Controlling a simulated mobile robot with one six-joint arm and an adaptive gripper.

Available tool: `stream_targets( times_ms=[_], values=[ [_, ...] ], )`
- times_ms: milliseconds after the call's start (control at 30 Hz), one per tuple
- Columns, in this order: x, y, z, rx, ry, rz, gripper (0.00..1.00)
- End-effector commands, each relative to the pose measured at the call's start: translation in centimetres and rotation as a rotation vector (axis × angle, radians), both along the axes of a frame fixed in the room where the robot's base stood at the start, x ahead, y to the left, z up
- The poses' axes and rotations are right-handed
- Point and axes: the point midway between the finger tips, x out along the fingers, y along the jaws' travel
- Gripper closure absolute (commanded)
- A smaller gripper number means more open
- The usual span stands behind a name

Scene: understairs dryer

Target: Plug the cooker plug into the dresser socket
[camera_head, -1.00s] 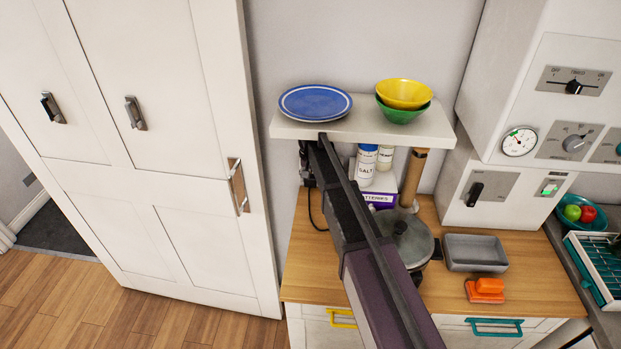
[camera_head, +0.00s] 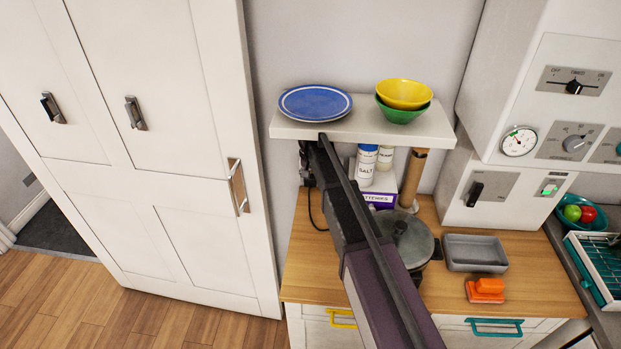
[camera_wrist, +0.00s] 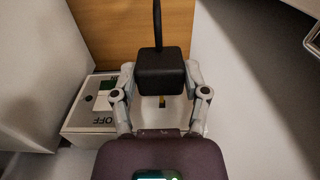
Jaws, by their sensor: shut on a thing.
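In the wrist view a black block-shaped plug (camera_wrist: 160,72) sits between the two fingers of my gripper (camera_wrist: 160,80), which is shut on it. Its black cable rises from the plug's top. A small brass-coloured piece shows just below the plug, against a pale surface; whether it is a pin, and whether it touches anything, I cannot tell. In the head view my gripper (camera_head: 307,166) is mostly hidden by my arm, below the shelf's left end, with a dark cable (camera_head: 313,210) hanging there. I cannot clearly make out the dresser socket.
A pale box (camera_wrist: 89,112) marked OFF lies left of my gripper in the wrist view. The shelf (camera_head: 425,128) holds a blue plate (camera_head: 315,102) and bowls. Below are a salt container (camera_head: 366,164), a lidded pot (camera_head: 412,240), a grey tray (camera_head: 475,252) and an orange block (camera_head: 485,291).

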Motion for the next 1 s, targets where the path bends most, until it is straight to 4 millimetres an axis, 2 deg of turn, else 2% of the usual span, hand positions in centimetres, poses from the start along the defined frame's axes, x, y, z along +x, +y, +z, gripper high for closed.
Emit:
stream_targets(
  times_ms=[1000],
  values=[
    [1.5,0.0,0.0,0.0,0.0,0.0,0.89]
  ],
)
